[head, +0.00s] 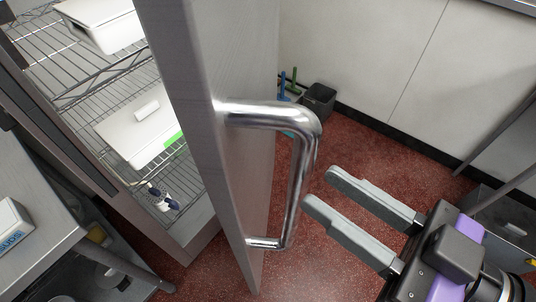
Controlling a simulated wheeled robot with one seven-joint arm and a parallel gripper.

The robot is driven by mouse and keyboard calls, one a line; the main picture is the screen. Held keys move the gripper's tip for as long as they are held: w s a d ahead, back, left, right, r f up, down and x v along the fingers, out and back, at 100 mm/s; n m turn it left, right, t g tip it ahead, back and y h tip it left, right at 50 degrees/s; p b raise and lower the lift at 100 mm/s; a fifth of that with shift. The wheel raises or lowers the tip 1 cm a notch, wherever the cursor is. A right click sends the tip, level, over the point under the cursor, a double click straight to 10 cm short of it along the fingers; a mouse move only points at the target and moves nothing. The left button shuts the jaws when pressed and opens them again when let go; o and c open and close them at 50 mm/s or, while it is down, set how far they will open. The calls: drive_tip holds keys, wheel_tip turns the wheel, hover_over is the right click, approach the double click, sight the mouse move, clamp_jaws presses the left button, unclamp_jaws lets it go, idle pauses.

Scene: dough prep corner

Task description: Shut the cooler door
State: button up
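The cooler door (185,75) stands open, its edge toward me and its steel outer face to the right. A chrome bar handle (298,185) sticks out from that face. The cooler (62,140) shows its wire shelves to the left of the door. My gripper (317,191) is at the right of the handle, its two grey fingers apart and pointing left toward the bar. The fingertips look close to the handle, with nothing seen between them. I cannot tell whether they touch it.
White lidded containers (140,133) sit on the cooler's shelves. A steel counter (35,235) stands at the lower left. A dark bin (318,99) with green and blue sticks beside it stands by the back wall. Red floor (375,150) is clear right of the door.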

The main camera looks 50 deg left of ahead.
drive_tip(key=shift+s+a+r, duration=0.2)
drive_tip(key=shift+s+a, duration=0.05)
drive_tip(key=shift+a, duration=0.05)
drive_tip(key=s+a+p, duration=0.1)
drive_tip(key=a+p, duration=0.1)
drive_tip(key=a, duration=0.5)
drive_tip(key=shift+s, duration=0.1)
clamp_jaws()
idle(1.2)
